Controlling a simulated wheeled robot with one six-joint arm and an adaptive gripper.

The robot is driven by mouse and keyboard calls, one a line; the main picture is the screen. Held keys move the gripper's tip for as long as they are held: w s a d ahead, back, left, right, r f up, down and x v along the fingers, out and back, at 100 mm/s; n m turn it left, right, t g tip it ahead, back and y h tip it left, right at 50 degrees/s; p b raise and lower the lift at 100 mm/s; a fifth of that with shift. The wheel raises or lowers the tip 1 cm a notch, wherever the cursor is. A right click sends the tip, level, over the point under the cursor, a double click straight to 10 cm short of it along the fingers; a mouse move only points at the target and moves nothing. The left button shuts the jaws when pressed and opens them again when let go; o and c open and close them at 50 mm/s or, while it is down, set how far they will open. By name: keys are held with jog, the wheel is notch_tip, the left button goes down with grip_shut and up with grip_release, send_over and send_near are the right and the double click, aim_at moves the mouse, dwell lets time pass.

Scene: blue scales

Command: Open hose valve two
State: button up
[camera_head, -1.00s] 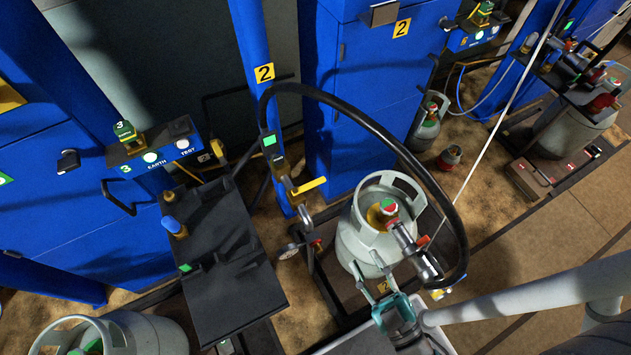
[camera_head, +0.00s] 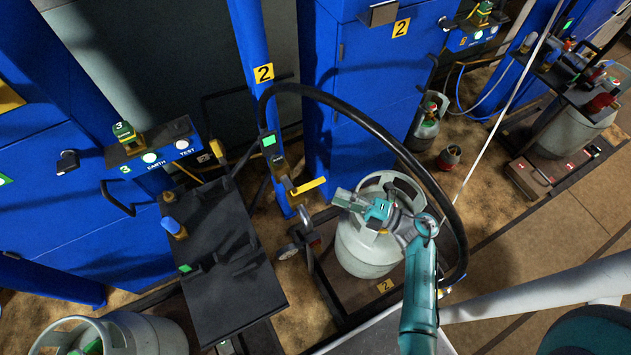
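Station two has a blue post (camera_head: 249,75) with a yellow "2" label. On the post is a brass hose valve with a yellow lever handle (camera_head: 309,186), which points right and slightly up. A black hose (camera_head: 372,128) arches from the post over the grey gas cylinder (camera_head: 366,248) and down its right side. My gripper (camera_head: 338,197) is above the cylinder, with its grey fingers pointing left. Its tips appear just right of and below the yellow handle, apart from it in the picture. I cannot tell whether the fingers are open. My gripper and arm hide the cylinder's top fitting.
A black table (camera_head: 230,290) stands left of the post. A blue cabinet (camera_head: 360,95) stands behind the cylinder, which is on a platform marked "2". A white cable runs down on the right.

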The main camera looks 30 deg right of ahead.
aim_at(316, 182)
jog(key=w+d+f+n+g, duration=0.1)
jog(key=d+f+g, duration=0.1)
jog(key=d, duration=0.2)
jog(key=x, duration=1.1)
jog(key=shift+r, duration=0.2)
grip_shut()
